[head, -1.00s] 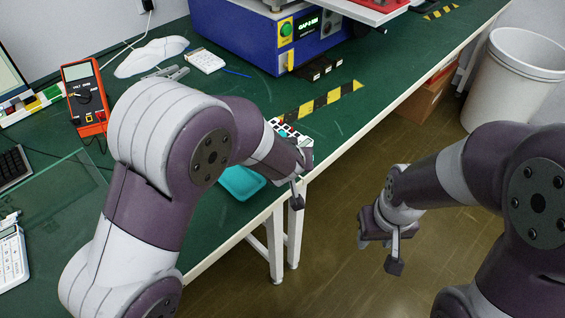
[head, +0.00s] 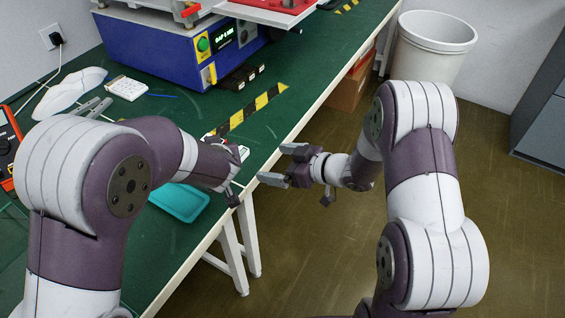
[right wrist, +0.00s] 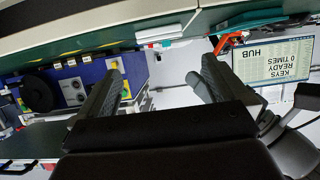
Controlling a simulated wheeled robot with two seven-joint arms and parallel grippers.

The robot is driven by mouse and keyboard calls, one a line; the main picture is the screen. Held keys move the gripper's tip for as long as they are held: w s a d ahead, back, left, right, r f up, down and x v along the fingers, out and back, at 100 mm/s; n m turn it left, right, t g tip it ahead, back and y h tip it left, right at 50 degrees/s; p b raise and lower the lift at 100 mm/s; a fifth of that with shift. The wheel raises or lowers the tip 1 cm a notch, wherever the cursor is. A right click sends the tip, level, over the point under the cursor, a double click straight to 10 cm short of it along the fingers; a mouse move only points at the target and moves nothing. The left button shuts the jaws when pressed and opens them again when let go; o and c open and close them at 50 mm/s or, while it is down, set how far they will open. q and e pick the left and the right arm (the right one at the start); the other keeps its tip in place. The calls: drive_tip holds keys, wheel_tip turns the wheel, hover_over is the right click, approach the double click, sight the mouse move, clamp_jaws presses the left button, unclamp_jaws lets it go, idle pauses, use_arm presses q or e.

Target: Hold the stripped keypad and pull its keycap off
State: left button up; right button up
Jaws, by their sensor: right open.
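In the head view a small part of the keypad (head: 243,152) shows as a pale patch at the table edge, just past my left wrist. Most of it is hidden, and I cannot make out its keycap. My left gripper (head: 230,180) is at the keypad, but its fingers are hidden behind the wrist, so its grip does not show. My right gripper (head: 274,164) is open and empty, its fingers pointing left toward the keypad, with a gap between. In the right wrist view both fingers of the right gripper (right wrist: 159,90) stand wide apart with nothing between them.
A teal tray (head: 180,203) lies on the green table below my left forearm. A blue tester (head: 170,45) stands at the back, and striped tape (head: 250,110) marks the table. A white bin (head: 430,45) stands on the floor. A monitor (right wrist: 273,60) shows upside down.

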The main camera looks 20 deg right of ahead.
sight(244, 165)
drive_tip(key=x, duration=1.2)
drive_tip(key=shift+s+f, duration=0.1)
use_arm(q)
drive_tip(key=shift+o, duration=0.3)
use_arm(e)
drive_tip(key=shift+d, duration=0.1)
drive_tip(key=c, duration=0.9)
use_arm(q)
drive_tip(key=shift+o, duration=0.5)
drive_tip(key=shift+w+a, duration=0.15)
drive_tip(key=shift+a, duration=0.2)
use_arm(e)
drive_tip(key=shift+o, duration=0.2)
use_arm(q)
drive_tip(key=w+a+r+m+g+h, duration=0.1)
drive_tip(key=w+r+m+h, duration=0.15)
drive_tip(key=w, duration=0.25)
drive_tip(key=w+a+r+m+g+h, duration=0.1)
drive_tip(key=w+a+r+m, duration=0.15)
drive_tip(key=w, duration=0.35)
drive_tip(key=s+m+g, duration=0.4)
drive_tip(key=s+g, duration=0.1)
drive_tip(key=s, duration=0.1)
drive_tip(key=x, duration=1.1)
drive_tip(key=shift+f, duration=0.35)
